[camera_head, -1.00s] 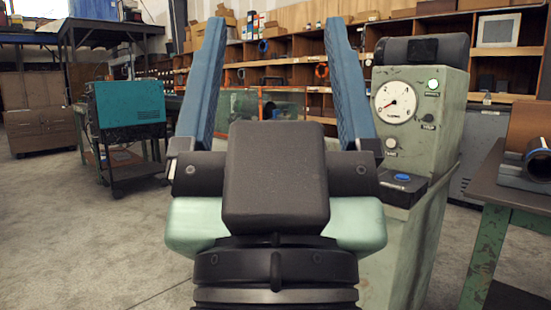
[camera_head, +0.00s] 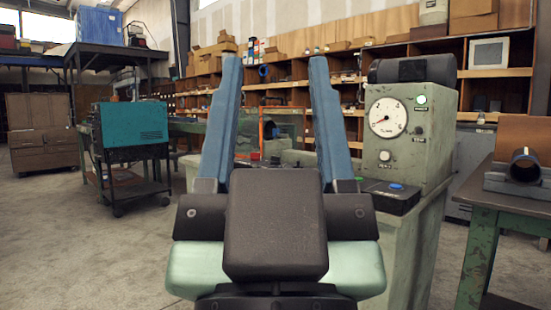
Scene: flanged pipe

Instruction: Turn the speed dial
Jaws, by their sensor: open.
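A green-grey machine cabinet (camera_head: 434,135) stands right of centre. Its panel carries a round white gauge (camera_head: 388,117) with a red needle. A pale round knob (camera_head: 385,156) sits below the gauge, and a small dark knob (camera_head: 419,130) sits to its right. The labels are too small to read, so I cannot tell which is the speed dial. My gripper (camera_head: 275,62) has two blue fingers, open and empty, pointing up in the picture. It is left of the panel and apart from both knobs.
A black box with a blue button (camera_head: 396,187) juts out below the panel. A green-legged bench (camera_head: 500,199) with a dark pipe (camera_head: 525,165) stands at the right. A teal machine on a cart (camera_head: 130,124) is at the left. The left floor is open.

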